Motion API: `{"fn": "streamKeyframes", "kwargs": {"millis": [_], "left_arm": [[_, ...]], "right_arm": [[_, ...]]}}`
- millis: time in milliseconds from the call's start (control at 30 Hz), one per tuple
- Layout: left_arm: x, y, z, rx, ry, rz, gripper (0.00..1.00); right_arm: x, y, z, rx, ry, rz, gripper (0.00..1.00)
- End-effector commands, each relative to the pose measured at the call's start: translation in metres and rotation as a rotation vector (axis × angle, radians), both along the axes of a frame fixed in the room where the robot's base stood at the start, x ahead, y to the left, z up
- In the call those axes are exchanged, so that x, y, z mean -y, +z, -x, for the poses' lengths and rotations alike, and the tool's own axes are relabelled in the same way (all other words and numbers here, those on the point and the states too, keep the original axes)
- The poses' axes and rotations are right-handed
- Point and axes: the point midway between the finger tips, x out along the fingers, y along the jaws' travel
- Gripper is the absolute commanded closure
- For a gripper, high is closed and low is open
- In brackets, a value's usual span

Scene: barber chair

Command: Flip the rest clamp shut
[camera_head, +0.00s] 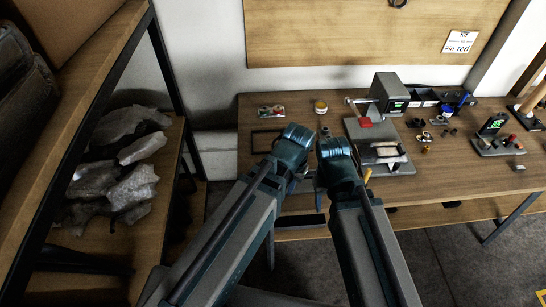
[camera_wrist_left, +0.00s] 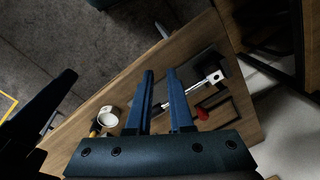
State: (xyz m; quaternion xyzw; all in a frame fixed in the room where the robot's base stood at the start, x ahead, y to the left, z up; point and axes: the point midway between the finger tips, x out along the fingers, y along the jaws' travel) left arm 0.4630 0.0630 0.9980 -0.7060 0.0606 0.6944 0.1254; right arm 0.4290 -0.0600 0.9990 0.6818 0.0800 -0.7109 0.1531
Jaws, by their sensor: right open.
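A bench device stands on a grey base plate (camera_head: 352,128), with a grey upright block (camera_head: 388,92) and a red part (camera_head: 365,122). A pale block (camera_head: 386,150) lies over its front part; I cannot tell which part is the rest clamp or whether it is open. My left gripper (camera_head: 297,136) is over the bench, left of the device. In the left wrist view its two blue fingers (camera_wrist_left: 161,74) stand apart with nothing between them. My right gripper (camera_head: 333,150) is close beside it, nearer the plate's left edge; its fingertips are hard to see.
A white-topped round jar (camera_head: 321,107), a small tray (camera_head: 271,112) and a dark frame (camera_head: 264,140) are on the left of the wooden bench. Several small parts (camera_head: 425,138) and a device with a green display (camera_head: 493,125) are on the right. A shelf (camera_head: 160,200) with grey lumps stands left.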

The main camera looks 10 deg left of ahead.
Motion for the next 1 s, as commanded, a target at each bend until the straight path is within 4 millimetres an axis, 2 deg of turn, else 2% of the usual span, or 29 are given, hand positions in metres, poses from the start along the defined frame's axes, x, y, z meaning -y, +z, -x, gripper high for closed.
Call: {"fn": "streamKeyframes", "kwargs": {"millis": [33, 100, 200, 300, 400, 533, 1000], "left_arm": [[-0.003, 0.005, -0.036, 0.041, 0.051, 0.014, 0.91], [-0.012, 0.010, -0.077, 0.105, 0.125, 0.036, 1.00], [-0.027, 0.017, -0.127, 0.193, 0.222, 0.068, 1.00], [-0.043, 0.023, -0.165, 0.261, 0.298, 0.093, 1.00], [-0.053, 0.028, -0.188, 0.306, 0.345, 0.108, 1.00], [-0.059, 0.029, -0.198, 0.329, 0.368, 0.116, 1.00], [-0.059, 0.024, -0.198, 0.328, 0.367, 0.116, 1.00]], "right_arm": [[0.000, 0.005, 0.000, 0.000, 0.000, 0.000, 0.50], [0.000, 0.009, 0.000, 0.000, 0.000, 0.000, 0.50], [0.000, 0.013, 0.000, 0.000, 0.000, 0.000, 0.50], [0.000, 0.016, 0.000, 0.000, 0.001, 0.000, 0.50], [0.000, 0.018, 0.000, 0.000, 0.001, 0.000, 0.50], [0.000, 0.018, 0.000, 0.000, 0.001, 0.000, 0.50], [0.000, 0.012, 0.000, 0.000, 0.001, 0.000, 0.50]]}}
